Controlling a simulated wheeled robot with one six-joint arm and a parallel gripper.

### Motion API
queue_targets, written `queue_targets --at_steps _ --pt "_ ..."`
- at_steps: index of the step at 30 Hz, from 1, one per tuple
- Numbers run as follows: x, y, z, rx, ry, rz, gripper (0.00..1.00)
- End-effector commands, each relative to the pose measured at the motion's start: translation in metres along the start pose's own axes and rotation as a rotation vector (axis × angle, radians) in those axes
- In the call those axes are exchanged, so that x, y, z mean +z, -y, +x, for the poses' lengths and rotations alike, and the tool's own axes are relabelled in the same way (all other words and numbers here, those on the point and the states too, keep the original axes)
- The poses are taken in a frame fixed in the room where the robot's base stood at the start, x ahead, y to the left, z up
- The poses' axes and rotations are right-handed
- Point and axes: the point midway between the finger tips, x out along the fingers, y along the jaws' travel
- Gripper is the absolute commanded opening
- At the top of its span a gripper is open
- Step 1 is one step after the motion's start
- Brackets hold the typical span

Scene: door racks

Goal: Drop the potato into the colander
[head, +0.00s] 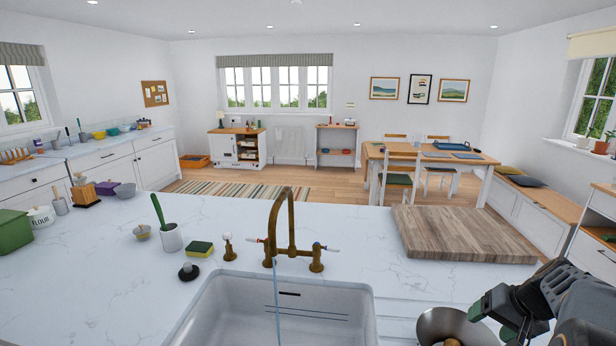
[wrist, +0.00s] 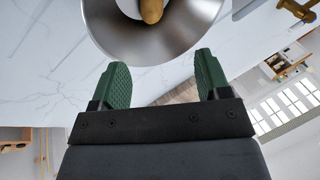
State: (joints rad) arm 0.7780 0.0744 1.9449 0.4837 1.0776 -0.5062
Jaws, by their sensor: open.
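The colander (head: 437,322) is a shiny metal bowl at the bottom right of the head view, partly cut off by the frame edge. It also shows at the top of the wrist view (wrist: 185,35). The brown potato (wrist: 151,11) appears inside the colander, near its middle, cut off by the top edge. A small brown patch of it shows at the bottom of the head view (head: 452,342). My gripper (wrist: 160,72) has its green fingers spread wide with nothing between them. The fingertips are close to the colander's rim; I cannot tell whether they touch it.
A white sink (head: 270,308) and a brass tap (head: 291,225) lie left of the colander. A wooden board (head: 465,235) lies behind it. A sponge (head: 199,249) and a white pot with a green-handled brush (head: 171,238) stand left. The marble counter's left middle is mostly clear.

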Motion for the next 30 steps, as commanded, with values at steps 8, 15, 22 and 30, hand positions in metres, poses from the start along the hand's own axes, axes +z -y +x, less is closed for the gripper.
queue_targets --at_steps 8,15,22,30 --pt "0.000 -0.001 -0.045 0.001 -0.001 0.001 0.70" --pt "0.000 0.000 -0.061 0.001 0.001 0.001 0.70" --pt "0.000 0.000 -0.063 0.000 0.001 0.001 0.70" --pt "-0.001 -0.001 -0.062 0.004 -0.004 0.027 0.70"
